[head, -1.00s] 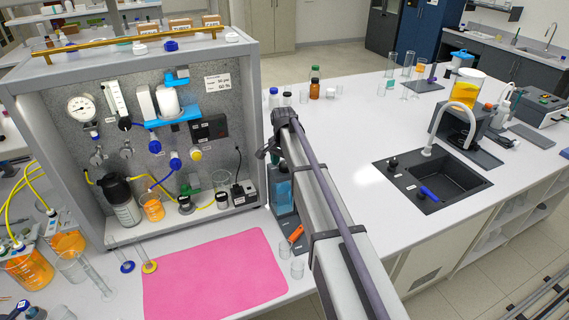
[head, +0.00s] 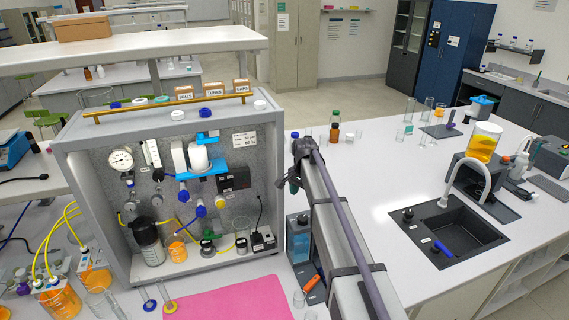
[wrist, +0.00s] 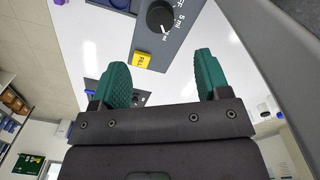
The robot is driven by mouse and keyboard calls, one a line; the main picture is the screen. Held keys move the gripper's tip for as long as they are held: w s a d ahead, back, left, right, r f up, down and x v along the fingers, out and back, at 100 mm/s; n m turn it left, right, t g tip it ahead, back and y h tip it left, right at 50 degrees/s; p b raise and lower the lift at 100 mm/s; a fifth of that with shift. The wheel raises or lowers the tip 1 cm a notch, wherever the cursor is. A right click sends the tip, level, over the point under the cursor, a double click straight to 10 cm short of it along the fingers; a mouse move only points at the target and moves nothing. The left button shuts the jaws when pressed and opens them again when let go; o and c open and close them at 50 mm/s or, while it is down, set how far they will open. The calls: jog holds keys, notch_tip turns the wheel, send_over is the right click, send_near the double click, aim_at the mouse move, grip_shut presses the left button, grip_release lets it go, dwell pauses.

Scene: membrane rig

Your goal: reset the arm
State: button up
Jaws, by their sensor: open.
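My arm (head: 335,220) reaches forward over the bench, just right of the grey membrane rig (head: 75,190). Its far end is near the rig's right side wall. In the wrist view my gripper (wrist: 161,61) shows two green ribbed fingers spread wide apart with nothing between them. In the head view the fingers are mostly hidden behind the arm's end.
A pink mat (head: 235,300) lies in front of the rig. An orange-handled tool (head: 312,283) and small glass beakers are close to my arm. Bottles (head: 334,132) stand behind it. A black sink (head: 450,235) is at right, with clear white bench between.

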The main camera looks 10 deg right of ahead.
jog(key=s+a+f+n+b, duration=0.1)
jog(key=s+f+n+b, duration=0.2)
jog(key=s+f+b, duration=0.4)
jog(key=s+a+f+n+b, duration=0.1)
jog(key=s+f+n+b, duration=0.2)
jog(key=s+f+b, duration=0.4)
jog(key=s+a+f+n+b, duration=0.1)
jog(key=s+f+n+b, duration=0.3)
jog(key=s, duration=1.4)
jog(key=shift+a+f+b, duration=0.15)
jog(key=shift+f+b, duration=1.45)
jog(key=shift+s, duration=0.1)
